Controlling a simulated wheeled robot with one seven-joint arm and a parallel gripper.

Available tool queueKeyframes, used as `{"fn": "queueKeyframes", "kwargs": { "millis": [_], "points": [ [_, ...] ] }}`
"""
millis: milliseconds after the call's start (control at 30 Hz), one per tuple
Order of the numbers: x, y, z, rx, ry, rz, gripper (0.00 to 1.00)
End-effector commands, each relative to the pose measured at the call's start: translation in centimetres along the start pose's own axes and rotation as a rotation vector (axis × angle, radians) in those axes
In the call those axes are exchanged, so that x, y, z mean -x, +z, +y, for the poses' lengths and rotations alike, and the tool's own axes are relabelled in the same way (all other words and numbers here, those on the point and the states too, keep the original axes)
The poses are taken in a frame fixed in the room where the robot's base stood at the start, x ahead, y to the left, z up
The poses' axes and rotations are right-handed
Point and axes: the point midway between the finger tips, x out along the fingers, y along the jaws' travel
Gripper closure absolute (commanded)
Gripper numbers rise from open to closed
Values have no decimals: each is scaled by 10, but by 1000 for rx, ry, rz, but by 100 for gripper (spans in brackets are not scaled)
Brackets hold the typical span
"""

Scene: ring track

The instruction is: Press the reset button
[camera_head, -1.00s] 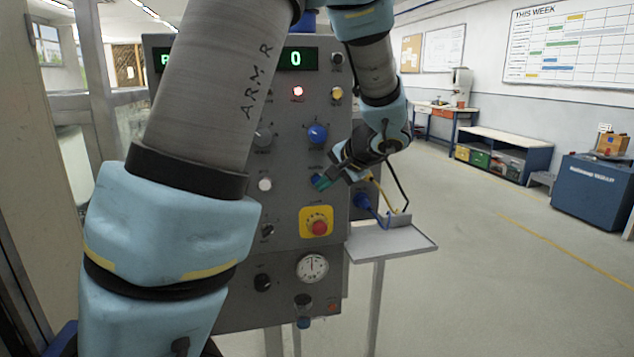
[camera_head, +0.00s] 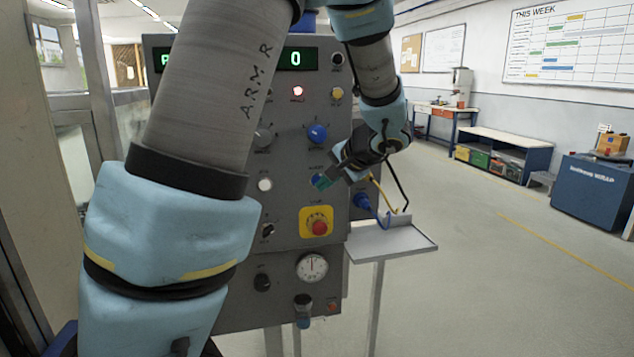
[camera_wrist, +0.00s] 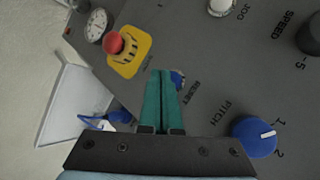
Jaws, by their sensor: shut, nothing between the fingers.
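The reset button is a small blue button (camera_wrist: 179,79) on the grey panel, beside the word RESET in the wrist view. It is partly hidden behind my fingertips. In the head view the blue button (camera_head: 315,179) shows just left of and behind my fingertips. My gripper (camera_wrist: 163,73) has its two teal fingers together, with nothing between them. In the head view my gripper (camera_head: 322,183) points at the panel from the right, with its tips at the button. I cannot tell whether the tips touch it.
A red emergency button on a yellow plate (camera_head: 304,232) sits below the reset button. A blue PITCH knob (camera_wrist: 254,137) is close to my gripper. A grey shelf (camera_head: 400,243) with blue and yellow cables stands at the panel's right.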

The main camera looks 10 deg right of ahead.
Motion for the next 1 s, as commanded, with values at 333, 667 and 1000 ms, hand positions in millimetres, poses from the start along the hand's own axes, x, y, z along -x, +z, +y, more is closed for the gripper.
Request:
{"fn": "queueKeyframes", "kwargs": {
  "millis": [333,667,1000],
  "points": [
    [0,0,0,0,0,0,100],
    [-6,-4,-4,1,-1,-1,100],
    [-6,-4,-5,0,0,0,100]
  ]
}}
